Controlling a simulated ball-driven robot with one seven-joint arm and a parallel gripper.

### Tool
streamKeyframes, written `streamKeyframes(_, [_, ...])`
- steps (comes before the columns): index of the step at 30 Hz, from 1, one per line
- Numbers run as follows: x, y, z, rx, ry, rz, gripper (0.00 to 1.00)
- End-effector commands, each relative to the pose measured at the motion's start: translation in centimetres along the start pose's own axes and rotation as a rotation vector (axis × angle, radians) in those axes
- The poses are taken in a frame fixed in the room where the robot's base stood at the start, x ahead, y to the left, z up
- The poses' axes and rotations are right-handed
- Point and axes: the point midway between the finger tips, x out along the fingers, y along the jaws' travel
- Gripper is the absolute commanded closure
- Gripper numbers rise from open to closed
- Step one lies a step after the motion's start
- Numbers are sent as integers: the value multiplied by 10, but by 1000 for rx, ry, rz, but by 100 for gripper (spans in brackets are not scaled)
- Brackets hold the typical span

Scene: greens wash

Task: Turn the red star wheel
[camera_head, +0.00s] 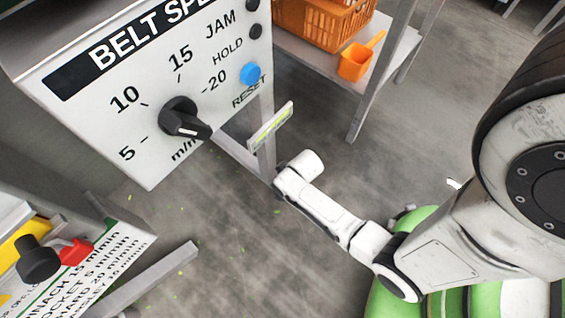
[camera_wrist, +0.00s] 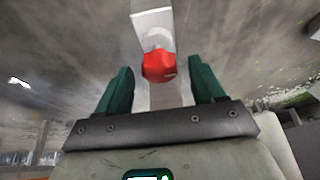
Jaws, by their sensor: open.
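The red star wheel (camera_wrist: 158,65) shows in the wrist view, a small lobed knob on a pale metal post or bracket (camera_wrist: 153,20). My gripper (camera_wrist: 160,72) has two dark green fingers, spread wide and empty. The wheel appears between the fingertips, with a clear gap on each side. I cannot tell how far beyond the tips it lies. In the head view my white arm reaches down toward the panel's leg, and I cannot make out the fingers or the star wheel there.
A belt speed panel (camera_head: 77,140) with a black dial (camera_head: 181,120) and blue reset button (camera_head: 250,74) stands at upper left. A black knob (camera_head: 38,258) and red part (camera_head: 76,252) are at lower left. An orange crate (camera_head: 322,22) and scoop (camera_head: 356,62) sit on a shelf.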

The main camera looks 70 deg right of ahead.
Motion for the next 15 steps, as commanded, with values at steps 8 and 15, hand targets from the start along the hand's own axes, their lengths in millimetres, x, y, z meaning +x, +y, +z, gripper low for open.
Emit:
streamKeyframes(8, [0,0,0,0,0,0,53])
streamKeyframes(15, [0,0,0,0,0,0,76])
